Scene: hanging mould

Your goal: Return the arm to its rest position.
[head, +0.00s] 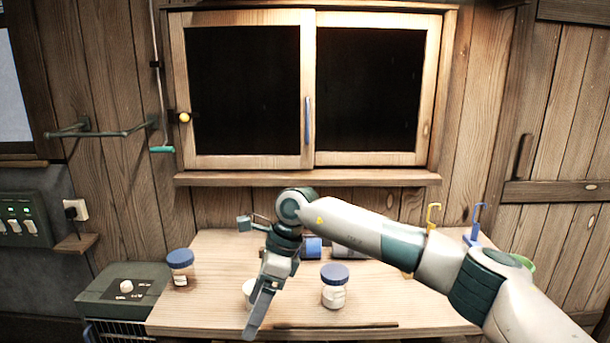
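My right arm reaches in from the right across the table (220,318). Its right gripper (257,318) points down and a little left over the front middle of the table. I see its fingers edge-on, so I cannot tell whether they are open or shut. A white round object (248,288) is partly hidden behind the fingers; I cannot tell whether they touch it. My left gripper is not in view.
Blue-lidded jars stand left (181,271) and right (334,289) of the gripper. A blue cylinder (313,248) lies behind. Yellow (433,214) and blue (478,220) hooked tools stand at the right. A sliding window (308,160) is above; a control box (125,288) is left.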

